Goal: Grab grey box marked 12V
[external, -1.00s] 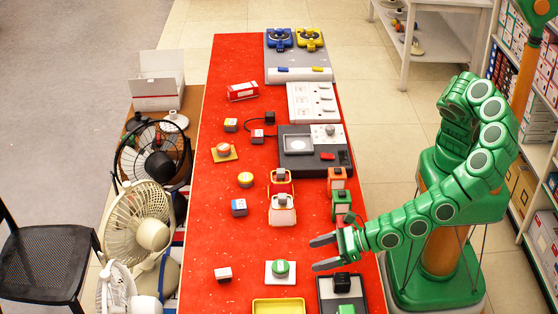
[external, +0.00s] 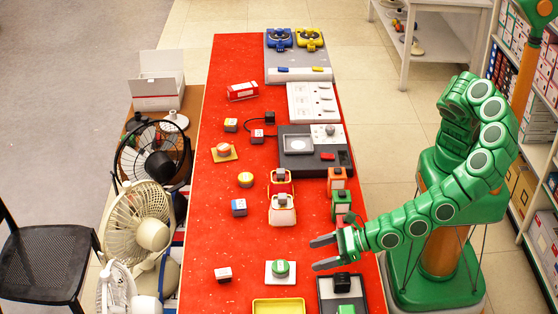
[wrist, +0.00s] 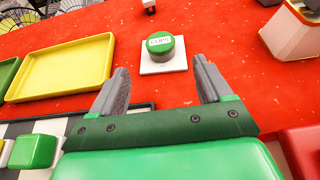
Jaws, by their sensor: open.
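No marking reading 12V is legible in either view, so I cannot tell which item is the grey box. Several small boxes stand on the red table, among them a dark box with a pale top (external: 223,274) at the near left, a blue-sided box (external: 239,207) and a small box (external: 231,125) farther back. My gripper (external: 322,254) is over the table's near right part, its two grey fingers apart and pointing left. In the wrist view my gripper (wrist: 160,78) is open with nothing between its fingers.
A green round button labelled CLIPS (wrist: 160,44) sits on a white plate beyond my fingers. A yellow tray (wrist: 62,68) lies beside it. A green block (external: 341,203) and an orange block (external: 337,180) stand behind my gripper. Bare red tabletop (external: 200,245) lies at left.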

